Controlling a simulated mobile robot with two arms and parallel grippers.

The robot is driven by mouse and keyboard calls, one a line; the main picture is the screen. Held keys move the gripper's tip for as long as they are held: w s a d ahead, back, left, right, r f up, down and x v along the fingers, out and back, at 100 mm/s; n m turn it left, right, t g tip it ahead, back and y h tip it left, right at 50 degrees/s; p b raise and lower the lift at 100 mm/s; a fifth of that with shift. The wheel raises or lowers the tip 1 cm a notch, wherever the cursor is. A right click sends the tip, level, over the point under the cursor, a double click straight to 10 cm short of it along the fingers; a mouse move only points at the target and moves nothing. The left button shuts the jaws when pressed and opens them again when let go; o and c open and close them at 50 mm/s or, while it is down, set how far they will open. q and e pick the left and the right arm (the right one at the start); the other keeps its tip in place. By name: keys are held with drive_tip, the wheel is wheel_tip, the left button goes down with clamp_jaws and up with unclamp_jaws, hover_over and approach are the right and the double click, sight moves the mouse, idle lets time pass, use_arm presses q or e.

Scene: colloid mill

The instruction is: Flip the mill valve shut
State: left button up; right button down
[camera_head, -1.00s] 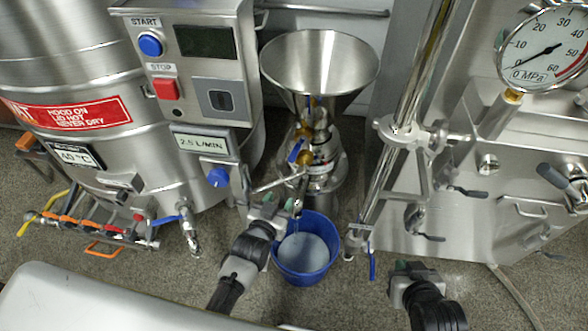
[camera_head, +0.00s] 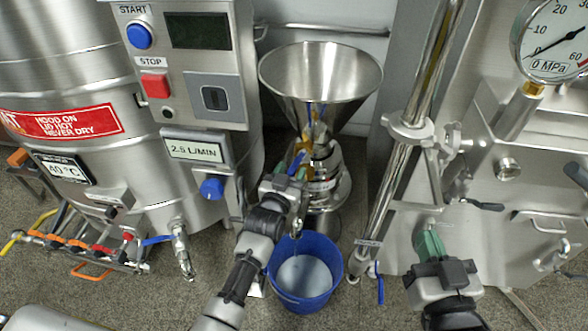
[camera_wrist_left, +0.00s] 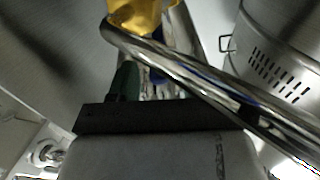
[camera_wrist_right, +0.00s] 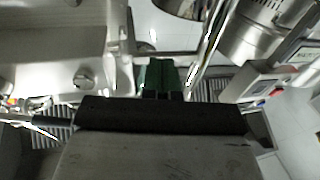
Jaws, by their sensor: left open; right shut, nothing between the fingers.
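The colloid mill has a steel funnel hopper (camera_head: 320,72) above its steel body (camera_head: 335,190). A blue valve lever (camera_head: 296,162) shows at its left side, by brass fittings (camera_head: 312,132). My left gripper (camera_head: 300,182) is open, just below the lever and in front of the mill body; contact cannot be told. In the left wrist view a polished pipe (camera_wrist_left: 195,72) crosses close in front of a green finger (camera_wrist_left: 125,82), below a brass fitting (camera_wrist_left: 140,14). My right gripper (camera_head: 430,243) is shut and empty, well right of the mill.
A blue bucket (camera_head: 305,290) with pale liquid stands on the floor below the mill. A control box (camera_head: 190,70) and steel tank (camera_head: 70,80) stand left. A slanted steel pipe (camera_head: 400,165) and a machine with a gauge (camera_head: 552,42) stand right.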

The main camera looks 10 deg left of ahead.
sight(295, 166)
use_arm(q)
drive_tip(key=shift+w+d+b, duration=0.2)
drive_tip(key=shift+w+b, duration=0.1)
drive_tip(key=shift+w, duration=1.05)
use_arm(e)
drive_tip(key=shift+s+a+r+t+y, duration=0.15)
drive_tip(key=shift+r+t+y, duration=0.25)
drive_tip(key=shift+r+t, duration=1)
use_arm(q)
clamp_jaws()
